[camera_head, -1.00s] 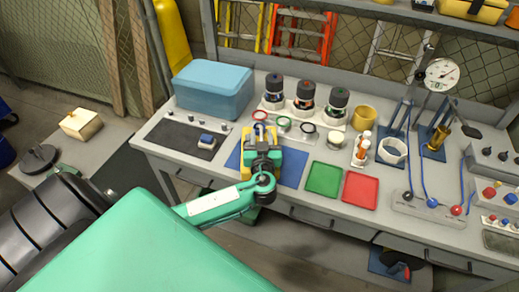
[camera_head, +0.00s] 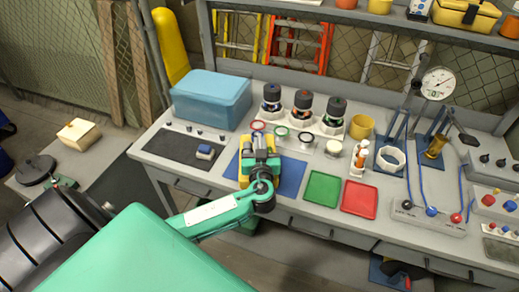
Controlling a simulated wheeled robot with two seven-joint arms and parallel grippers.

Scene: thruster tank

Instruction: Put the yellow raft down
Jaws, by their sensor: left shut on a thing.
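The yellow raft (camera_head: 244,172) is mostly hidden under my left gripper (camera_head: 260,154). Yellow parts of it show at the gripper's left side and right side. My left gripper is shut on the raft, over the blue mat (camera_head: 289,178) on the workbench. I cannot tell whether the raft touches the mat. My right gripper is not in view.
A green tray (camera_head: 322,188) and a red tray (camera_head: 359,199) lie right of the mat. A dark mat with a small blue block (camera_head: 205,152) lies to the left. Colored rings and three thrusters (camera_head: 303,106) stand behind. A blue box (camera_head: 211,98) is at the back left.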

